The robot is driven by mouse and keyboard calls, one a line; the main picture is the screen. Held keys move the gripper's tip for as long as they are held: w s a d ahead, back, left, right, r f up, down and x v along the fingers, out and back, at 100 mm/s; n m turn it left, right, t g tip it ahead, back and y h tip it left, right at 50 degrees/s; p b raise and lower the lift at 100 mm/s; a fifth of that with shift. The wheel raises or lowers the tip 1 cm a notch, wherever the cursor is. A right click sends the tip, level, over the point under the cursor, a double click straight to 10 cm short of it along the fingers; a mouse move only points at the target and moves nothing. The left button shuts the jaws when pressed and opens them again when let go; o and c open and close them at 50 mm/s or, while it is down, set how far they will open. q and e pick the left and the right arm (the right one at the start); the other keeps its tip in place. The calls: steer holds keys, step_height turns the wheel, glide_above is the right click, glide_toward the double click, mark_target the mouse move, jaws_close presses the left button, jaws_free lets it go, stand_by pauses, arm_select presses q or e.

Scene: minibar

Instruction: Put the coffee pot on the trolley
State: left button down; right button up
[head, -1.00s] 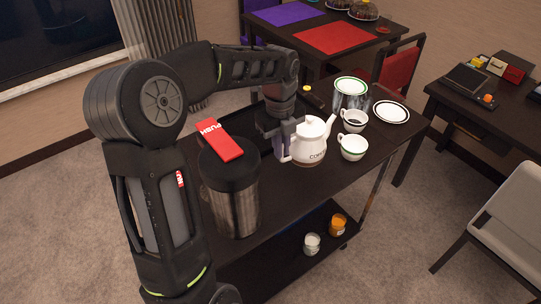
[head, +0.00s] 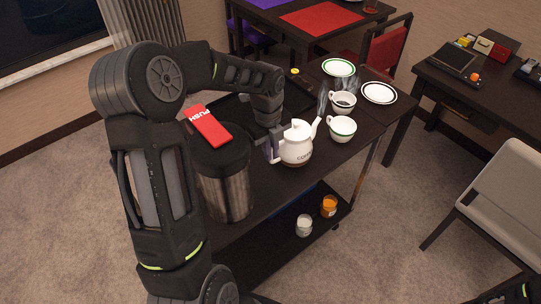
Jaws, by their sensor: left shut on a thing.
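The white coffee pot (head: 297,146) is upright on or just above the dark top of the trolley (head: 283,180), with its spout toward the back right. I cannot tell whether its base touches the top. My left gripper (head: 273,147) is at the left side of the pot, shut on its handle; the fingers partly hide the handle. My right gripper is not in view.
A steel canister with a red lid tab (head: 225,180) stands left of the pot. Two cups (head: 341,129), plates (head: 379,93) and a black tray are near it. The lower shelf holds an orange jar (head: 329,206) and a white jar (head: 304,225). A chair (head: 505,190) stands right.

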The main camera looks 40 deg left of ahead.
arm_select(q)
steer(key=shift+f, duration=1.1)
steer(key=shift+w, duration=0.1)
steer(key=shift+f, duration=0.15)
steer(key=c, duration=1.5)
jaws_free()
steer(key=r, duration=0.4)
steer(key=r+b, duration=0.1)
steer(key=r, duration=0.7)
steer(key=shift+s+a+r, duration=0.1)
steer(key=shift+s, duration=0.3)
